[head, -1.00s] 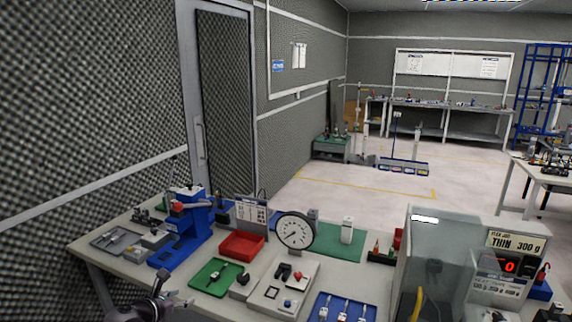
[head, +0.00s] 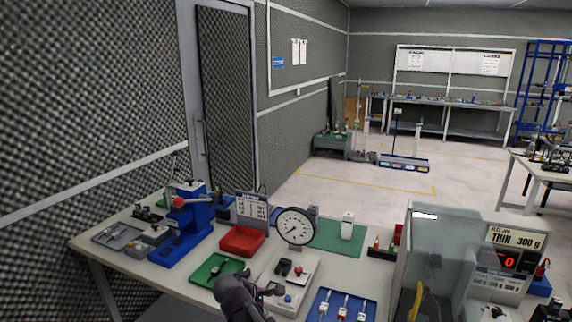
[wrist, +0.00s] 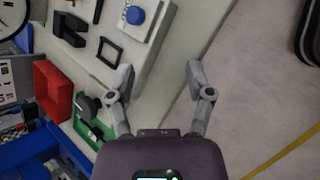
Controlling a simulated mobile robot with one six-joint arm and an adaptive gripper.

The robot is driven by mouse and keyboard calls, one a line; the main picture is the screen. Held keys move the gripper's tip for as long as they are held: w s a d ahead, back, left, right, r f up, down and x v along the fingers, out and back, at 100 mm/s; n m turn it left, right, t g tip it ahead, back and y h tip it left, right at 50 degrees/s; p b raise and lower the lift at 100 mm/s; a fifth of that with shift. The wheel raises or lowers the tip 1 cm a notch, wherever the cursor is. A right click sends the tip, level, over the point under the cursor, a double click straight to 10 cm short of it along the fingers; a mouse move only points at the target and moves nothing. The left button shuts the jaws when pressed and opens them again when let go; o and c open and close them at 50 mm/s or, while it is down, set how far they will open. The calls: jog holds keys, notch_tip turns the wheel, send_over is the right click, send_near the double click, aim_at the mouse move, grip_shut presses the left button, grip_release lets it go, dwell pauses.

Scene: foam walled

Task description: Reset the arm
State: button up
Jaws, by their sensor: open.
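My gripper (head: 276,290) is above the near edge of the workbench (head: 130,268) in the head view, in front of the white fixture board (head: 305,268) and right of the green tray (head: 203,275). In the wrist view my gripper (wrist: 160,75) has its two grey fingers spread wide, with nothing between them. Bench edge and pale floor show behind the gap. The white board (wrist: 150,45) with a blue button and black parts lies beyond the fingers. My gripper hides part of the board and the green tray's near side in the head view.
A blue press (head: 195,222), red tray (head: 232,249), dial gauge (head: 295,226) and blue tray (head: 325,311) stand on the bench. A clear-walled machine (head: 425,255) stands at the right. Open floor (head: 350,185) lies beyond.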

jog(key=s+d+f+m+g, duration=0.1)
jog(key=d+m, duration=0.2)
jog(key=d, duration=0.1)
jog(key=s+d+f+m+g+y, duration=0.1)
jog(key=d+m, duration=0.1)
jog(key=d, duration=0.2)
jog(key=s+d+f+m+g+y, duration=0.1)
jog(key=d+m, duration=0.2)
jog(key=d, duration=0.2)
jog(key=shift+s+f+m, duration=0.15)
jog(key=shift+s+m, duration=0.15)
jog(key=shift+s, duration=0.05)
jog(key=s+d+m+y, duration=0.1)
jog(key=s+d+m, duration=0.1)
jog(key=d, duration=0.1)
jog(key=s+d+f+m+g+y, duration=0.1)
jog(key=d+m, duration=0.1)
jog(key=m, duration=0.1)
jog(key=s+d+m+g+y, duration=0.1)
jog(key=s+d+m, duration=0.1)
jog(key=d+m, duration=0.1)
jog(key=shift+s+d+f, duration=0.25)
jog(key=shift+s+d, duration=0.05)
jog(key=shift+s+d+m+y, duration=0.35)
jog(key=shift+m+y, duration=0.05)
jog(key=shift+m, duration=0.3)
